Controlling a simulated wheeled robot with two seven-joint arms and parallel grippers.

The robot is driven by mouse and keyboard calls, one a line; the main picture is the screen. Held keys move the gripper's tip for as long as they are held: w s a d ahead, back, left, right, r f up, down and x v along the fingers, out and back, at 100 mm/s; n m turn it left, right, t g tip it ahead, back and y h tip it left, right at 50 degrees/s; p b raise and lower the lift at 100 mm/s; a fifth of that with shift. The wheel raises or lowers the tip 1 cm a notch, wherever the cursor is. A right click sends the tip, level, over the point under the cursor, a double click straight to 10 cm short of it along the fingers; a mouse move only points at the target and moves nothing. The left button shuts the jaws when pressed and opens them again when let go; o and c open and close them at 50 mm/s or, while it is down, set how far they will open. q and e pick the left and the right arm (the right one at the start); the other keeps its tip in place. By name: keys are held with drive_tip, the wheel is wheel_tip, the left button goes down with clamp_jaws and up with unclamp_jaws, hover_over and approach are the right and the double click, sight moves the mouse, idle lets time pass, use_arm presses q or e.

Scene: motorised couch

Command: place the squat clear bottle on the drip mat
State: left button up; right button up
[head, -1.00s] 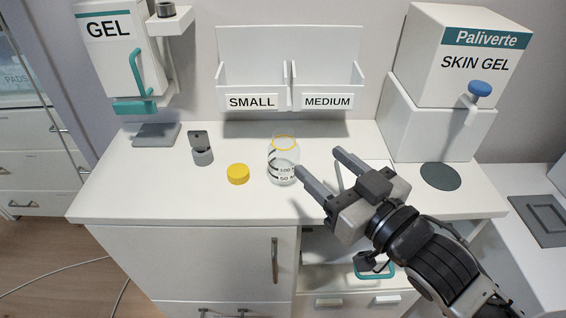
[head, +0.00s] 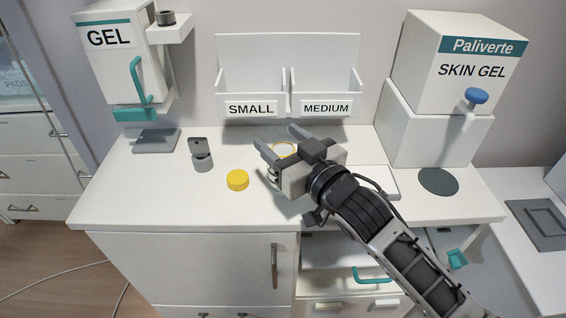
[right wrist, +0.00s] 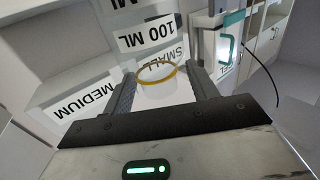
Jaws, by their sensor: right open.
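The squat clear bottle (head: 283,150) stands on the white counter, with a yellow ring at its mouth and mostly hidden behind my right gripper in the head view. My right gripper (head: 279,141) is open, its two fingers to either side of the bottle. In the right wrist view the yellow-rimmed bottle (right wrist: 158,76) shows between the open fingers; I cannot tell whether they touch it. A dark round mat (head: 438,181) lies below the blue-tapped SKIN GEL dispenser (head: 468,70). A grey square mat (head: 156,140) lies below the GEL dispenser (head: 115,60). My left gripper is not in view.
A yellow cap (head: 238,180) and a small grey pump-like part (head: 202,157) stand left of the bottle. White bins labelled SMALL and MEDIUM (head: 290,85) are on the wall behind. The counter's left front (head: 150,200) is clear.

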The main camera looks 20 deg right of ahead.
drive_tip(key=shift+c, duration=0.4)
clamp_jaws()
